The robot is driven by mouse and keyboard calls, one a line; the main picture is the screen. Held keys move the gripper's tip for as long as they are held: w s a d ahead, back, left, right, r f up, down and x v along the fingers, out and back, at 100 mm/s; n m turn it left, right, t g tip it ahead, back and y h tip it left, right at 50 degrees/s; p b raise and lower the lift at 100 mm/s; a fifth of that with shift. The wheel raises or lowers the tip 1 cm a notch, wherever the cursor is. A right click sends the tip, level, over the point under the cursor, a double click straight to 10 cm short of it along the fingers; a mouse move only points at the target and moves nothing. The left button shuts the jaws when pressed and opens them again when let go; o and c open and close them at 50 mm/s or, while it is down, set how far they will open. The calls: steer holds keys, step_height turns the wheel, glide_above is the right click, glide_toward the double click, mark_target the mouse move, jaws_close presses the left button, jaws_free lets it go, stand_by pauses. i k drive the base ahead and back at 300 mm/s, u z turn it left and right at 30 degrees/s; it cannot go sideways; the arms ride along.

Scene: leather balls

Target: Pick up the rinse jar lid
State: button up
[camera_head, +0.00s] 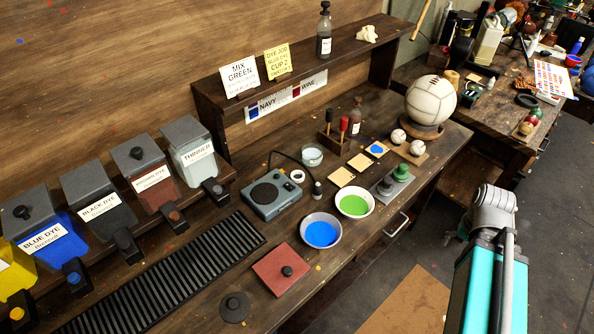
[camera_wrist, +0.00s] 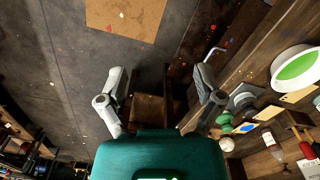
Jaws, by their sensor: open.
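A dark round lid with a small knob (camera_head: 235,307) lies flat near the front edge of the workbench in the head view. Neither carries a readable label, so I cannot tell for sure which is the rinse jar lid; the round one looks like a jar lid. A small glass jar (camera_head: 312,156) stands farther back. My gripper (camera_wrist: 160,82) is open and empty in the wrist view, over the floor beside the bench, well away from both lids.
A blue bowl (camera_head: 321,231) and a green bowl (camera_head: 354,203) stand right of the red lid. A slotted black tray (camera_head: 165,275) lies left, before the labelled dye bins (camera_head: 95,200). A hot plate (camera_head: 272,194) stands behind. Floor (camera_head: 430,240) right of the bench is open.

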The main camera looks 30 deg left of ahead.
mark_target(235, 307)
steer(key=u, duration=2.3)
